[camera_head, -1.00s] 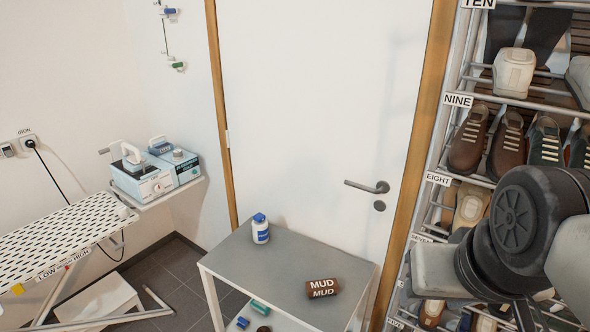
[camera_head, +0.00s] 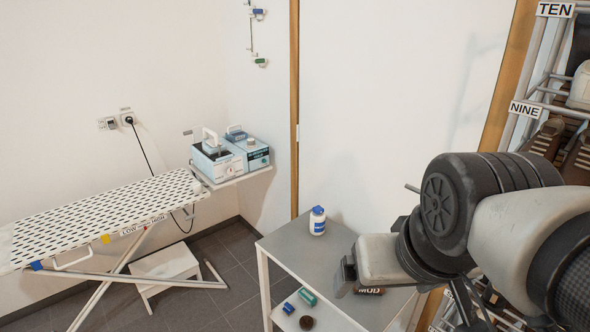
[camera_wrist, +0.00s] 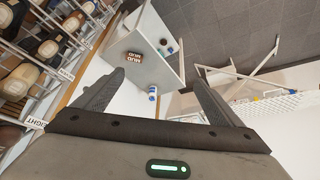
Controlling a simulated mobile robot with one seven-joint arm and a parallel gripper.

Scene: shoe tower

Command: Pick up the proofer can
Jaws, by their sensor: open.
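A white can with a blue cap and blue label (camera_head: 317,220) stands upright on the grey table top (camera_head: 290,240). A brown can marked MUD (camera_head: 369,291) lies on the same table, mostly hidden by my arm in the head view. I cannot read "proofer" on any can. My gripper (camera_wrist: 157,80) is open and empty. In the wrist view the white can (camera_wrist: 152,92) appears between the fingers but farther off, and the brown MUD can (camera_wrist: 134,57) lies beyond it. In the head view my gripper (camera_head: 345,277) hangs over the table's right part, apart from the white can.
Below the table top, a shelf holds a green can (camera_head: 308,297), a blue-capped one (camera_head: 288,308) and a dark round one (camera_head: 306,322). An ironing board (camera_head: 100,215) stands left. A shoe rack (camera_head: 545,120) stands right and a white door (camera_head: 390,100) behind.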

